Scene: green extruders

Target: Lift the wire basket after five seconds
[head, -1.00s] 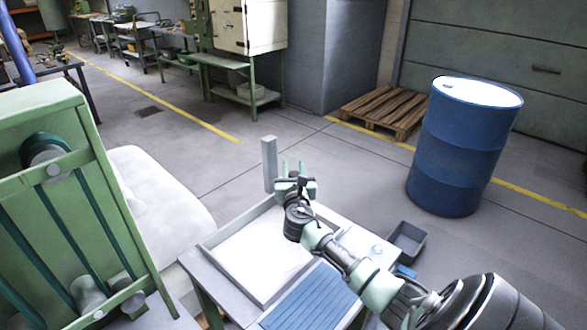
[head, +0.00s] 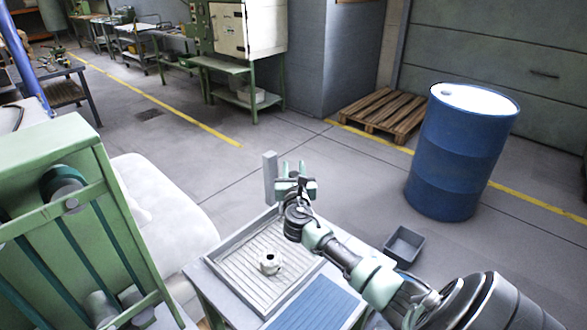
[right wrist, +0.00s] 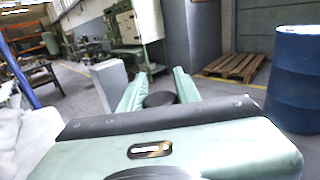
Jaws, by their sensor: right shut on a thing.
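I cannot make out a wire basket in either view. My right gripper (head: 293,170) is above the far edge of a shallow grey tray (head: 228,243), pointing away from me. In the right wrist view its two green fingers (right wrist: 157,88) are shut on a dark round thing (right wrist: 158,99), mostly hidden behind the gripper body. A grey upright block (head: 270,178) stands just left of the fingers; it also shows in the right wrist view (right wrist: 109,84). My left gripper is not in view.
A small white part (head: 270,263) lies in the ribbed tray, beside a blue ribbed mat (head: 318,303). A green machine frame (head: 75,220) and white sack (head: 165,205) are at left. A grey bin (head: 404,246), blue drum (head: 460,150) and pallet (head: 383,113) are at right.

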